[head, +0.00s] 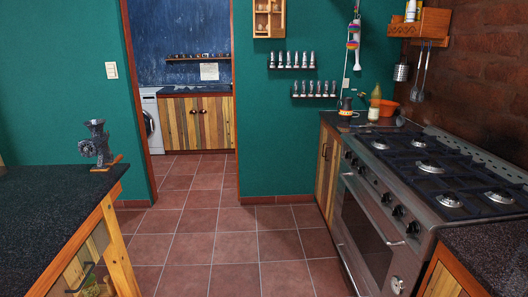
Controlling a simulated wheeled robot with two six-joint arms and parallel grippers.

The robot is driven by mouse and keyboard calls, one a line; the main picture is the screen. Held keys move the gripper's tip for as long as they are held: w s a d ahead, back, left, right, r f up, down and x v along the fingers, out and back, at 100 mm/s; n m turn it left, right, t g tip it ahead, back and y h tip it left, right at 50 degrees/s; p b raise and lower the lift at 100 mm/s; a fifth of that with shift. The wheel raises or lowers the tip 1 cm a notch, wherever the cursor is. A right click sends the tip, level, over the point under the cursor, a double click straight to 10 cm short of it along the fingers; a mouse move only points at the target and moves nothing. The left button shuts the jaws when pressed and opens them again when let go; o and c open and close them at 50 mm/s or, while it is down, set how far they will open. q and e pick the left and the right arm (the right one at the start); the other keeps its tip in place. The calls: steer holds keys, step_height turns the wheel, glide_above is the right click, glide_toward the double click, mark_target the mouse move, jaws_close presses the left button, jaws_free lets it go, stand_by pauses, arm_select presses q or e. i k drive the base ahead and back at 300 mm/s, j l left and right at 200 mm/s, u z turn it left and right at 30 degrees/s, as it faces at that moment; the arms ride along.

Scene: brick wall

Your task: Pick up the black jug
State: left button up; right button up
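A small dark jug-like vessel (346,106) with a reddish band stands on the dark counter beyond the stove, near the green wall. It looks like the black jug, but it is small and far off, so its details are unclear. Neither of my grippers shows in the head view.
A stove (420,165) runs along the right. A bottle (375,103) and an orange bowl (387,107) are beside the vessel. A dark-topped table (45,220) with a metal grinder (97,145) is at left. The tiled floor (235,248) between is clear.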

mark_target(345, 111)
steer(key=i, duration=1.95)
steer(key=i+j+z, duration=0.1)
steer(key=i+z, duration=0.3)
steer(key=i, duration=0.2)
steer(key=i+j+z, duration=0.4)
steer(key=i, duration=0.2)
steer(key=i+j+z, duration=0.4)
steer(key=i, duration=0.15)
